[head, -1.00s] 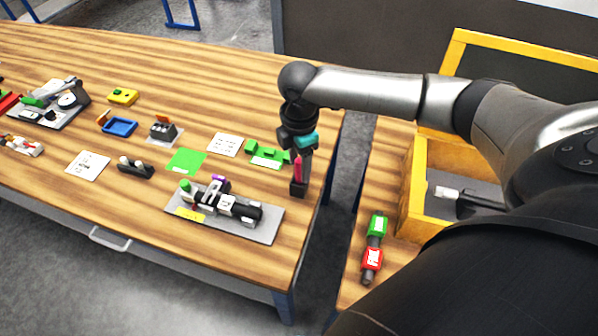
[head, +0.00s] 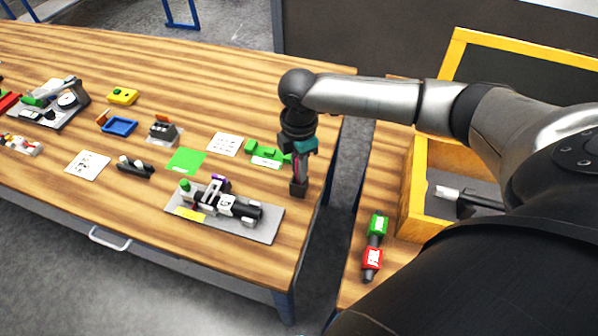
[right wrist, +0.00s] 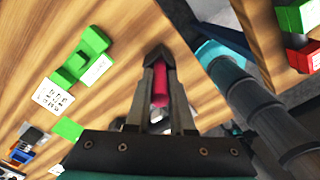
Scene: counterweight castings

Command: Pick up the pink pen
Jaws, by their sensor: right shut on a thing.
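The pink pen (right wrist: 160,85) stands in a small dark holder (head: 299,188) near the right end of the large wooden table. My right gripper (head: 301,170) has come down over the pen from above. In the right wrist view its two fingers (right wrist: 160,100) are shut on the pen, one on each side. The pen's lower end is hidden in the holder, which also shows in that view (right wrist: 158,56). In the head view, the fingers hide most of the pen. My left gripper is not in view.
Left of the holder are a green block (head: 262,150) and a grey plate (head: 265,231) bearing a dark and white assembly. A gap separates this table from another with a green-and-red part (head: 374,247) and a yellow-edged box (head: 412,200).

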